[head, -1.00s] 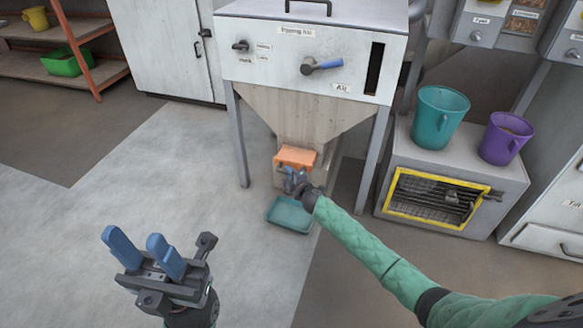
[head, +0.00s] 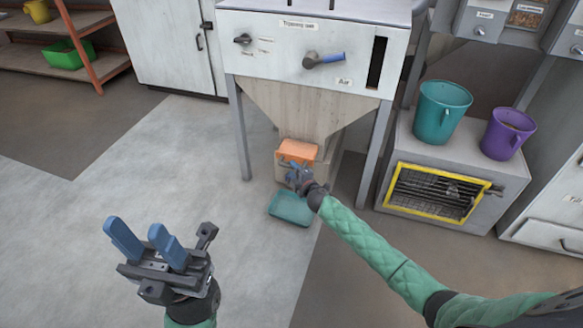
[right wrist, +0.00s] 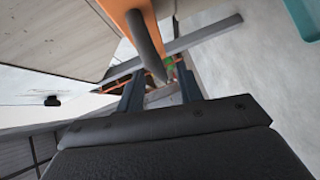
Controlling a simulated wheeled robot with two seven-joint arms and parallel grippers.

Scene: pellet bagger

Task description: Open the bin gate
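The orange bin gate (head: 298,149) sits at the outlet under the hopper (head: 305,112) in the head view. In the right wrist view the gate (right wrist: 124,14) shows at the top, with a grey bar handle (right wrist: 147,45) sticking out from it. My right gripper (head: 290,169) is just in front of the gate. Its fingers (right wrist: 158,92) stand apart with the handle's end between them, and gaps show on both sides. My left gripper (head: 146,243) is open and empty over the floor, away from the hopper.
A teal tray (head: 290,208) lies on the floor below the outlet. The hopper's legs (head: 375,150) stand either side. Floor at left is clear.

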